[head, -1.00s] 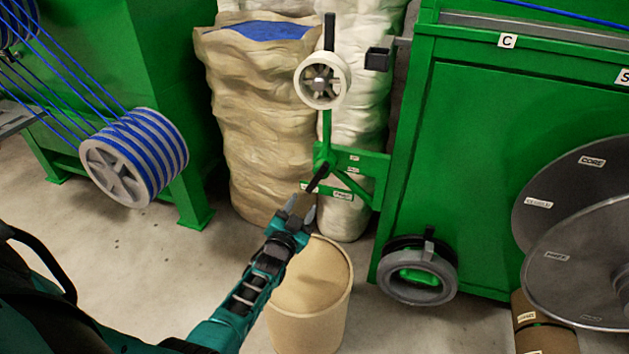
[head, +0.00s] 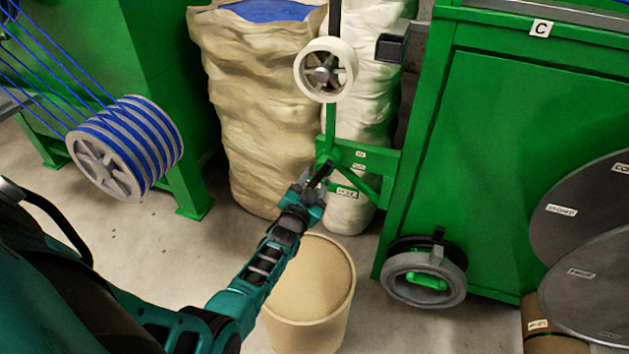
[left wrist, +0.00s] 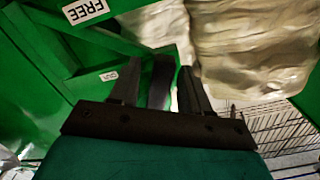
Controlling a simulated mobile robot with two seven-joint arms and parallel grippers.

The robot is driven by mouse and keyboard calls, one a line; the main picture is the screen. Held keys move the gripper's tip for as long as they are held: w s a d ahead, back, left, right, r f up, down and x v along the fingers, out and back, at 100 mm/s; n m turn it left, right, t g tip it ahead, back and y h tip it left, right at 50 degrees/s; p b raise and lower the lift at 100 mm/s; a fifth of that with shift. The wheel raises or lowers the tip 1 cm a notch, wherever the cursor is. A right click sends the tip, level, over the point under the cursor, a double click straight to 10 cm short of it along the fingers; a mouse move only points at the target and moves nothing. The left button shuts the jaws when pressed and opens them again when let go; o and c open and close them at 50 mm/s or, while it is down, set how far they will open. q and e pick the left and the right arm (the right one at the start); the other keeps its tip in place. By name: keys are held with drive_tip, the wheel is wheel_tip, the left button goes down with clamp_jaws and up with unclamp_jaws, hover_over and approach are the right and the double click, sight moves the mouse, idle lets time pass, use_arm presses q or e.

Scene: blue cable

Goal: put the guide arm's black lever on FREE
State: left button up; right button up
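The green guide arm (head: 331,120) carries a pale wheel near its top and joins a green bracket on the cabinet. Its black lever (head: 321,173) slants down and left from the pivot; the lever also shows in the left wrist view (left wrist: 161,82). My left gripper (head: 312,188) is at the lever's lower end. In the left wrist view its two fingers (left wrist: 158,90) stand apart, one on each side of the lever, with a narrow gap visible on the left. The FREE label (left wrist: 86,10) shows upside down at the upper left there. My right gripper is not in view.
A tan bin (head: 308,290) stands below my left gripper. A large tan sack (head: 255,120) and a white sack (head: 372,100) stand behind the arm. The green cabinet (head: 490,150) fills the right. A spool of blue cable (head: 125,148) is at the left.

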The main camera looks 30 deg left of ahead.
use_arm(q)
clamp_jaws()
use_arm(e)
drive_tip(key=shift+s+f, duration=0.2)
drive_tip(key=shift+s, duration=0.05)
